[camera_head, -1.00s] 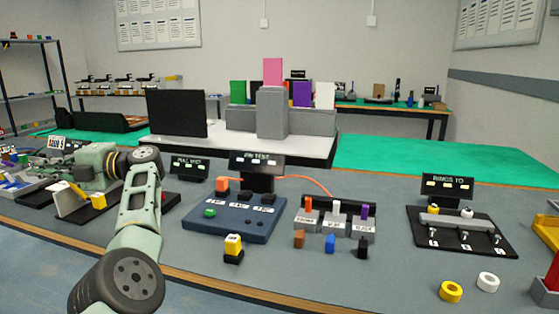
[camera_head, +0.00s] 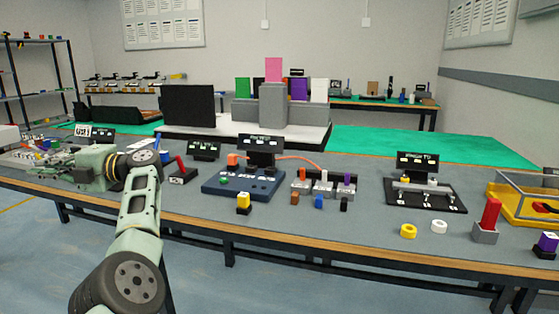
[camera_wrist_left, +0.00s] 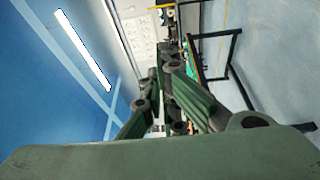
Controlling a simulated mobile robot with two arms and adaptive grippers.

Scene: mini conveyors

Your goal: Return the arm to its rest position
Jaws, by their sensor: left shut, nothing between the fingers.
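My left arm (camera_head: 140,215) rises from the bottom left of the head view. Its green gripper (camera_head: 50,167) points left, over or in front of the left end of the long grey table (camera_head: 310,222). The gripper is shut and holds nothing. In the left wrist view the green fingers (camera_wrist_left: 166,95) are foreshortened and hang over no task object. My right gripper is not in view.
The table carries a blue button panel (camera_head: 245,187), a block holder (camera_head: 323,187), a black ring board (camera_head: 425,195), yellow (camera_head: 408,231) and white rings (camera_head: 439,227), and a yellow-framed bin (camera_head: 525,205). Blue floor (camera_head: 255,285) before the table is clear.

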